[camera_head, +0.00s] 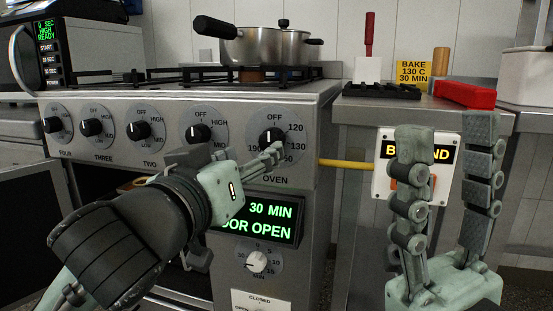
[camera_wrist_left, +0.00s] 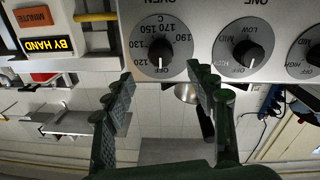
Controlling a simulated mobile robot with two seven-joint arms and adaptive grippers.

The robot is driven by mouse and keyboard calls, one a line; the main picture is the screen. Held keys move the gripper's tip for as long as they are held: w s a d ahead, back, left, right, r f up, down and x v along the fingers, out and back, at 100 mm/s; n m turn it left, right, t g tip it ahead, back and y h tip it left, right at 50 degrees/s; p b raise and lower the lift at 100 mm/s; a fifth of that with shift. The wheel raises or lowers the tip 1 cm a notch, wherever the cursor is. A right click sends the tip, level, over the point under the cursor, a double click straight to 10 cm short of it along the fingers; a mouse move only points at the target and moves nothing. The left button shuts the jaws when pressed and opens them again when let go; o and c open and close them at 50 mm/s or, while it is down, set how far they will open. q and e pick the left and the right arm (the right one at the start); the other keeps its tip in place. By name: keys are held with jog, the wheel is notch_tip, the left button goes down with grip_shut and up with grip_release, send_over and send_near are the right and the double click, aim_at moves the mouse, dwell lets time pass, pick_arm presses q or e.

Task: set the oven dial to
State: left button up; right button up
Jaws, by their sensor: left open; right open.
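The oven dial (camera_head: 272,138) is a round grey plate with a black knob at the right end of the stove's front panel. It also shows upside down in the left wrist view (camera_wrist_left: 160,48). Its white mark appears to point up, to the OFF side. My left gripper (camera_head: 274,155) is just in front of the dial, partly covering its lower part. In the left wrist view its open fingers (camera_wrist_left: 161,75) stand either side of the knob's line, empty. My right gripper (camera_head: 447,128) is open and empty, fingers upward, at the right.
A yellow card (camera_head: 412,73) reads BAKE 130 C 30 MIN. A green display (camera_head: 262,220) reads 30 MIN and DOOR OPEN above a timer dial (camera_head: 257,262). Burner dials (camera_head: 197,133) line the panel to the left. A yellow bar (camera_head: 345,165) runs right of the oven.

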aim_at(268, 141)
pick_arm(q)
jog(key=x, duration=0.6)
jog(key=shift+w, duration=0.15)
jog(key=shift+w+d, duration=0.15)
jog(key=shift+w, duration=0.4)
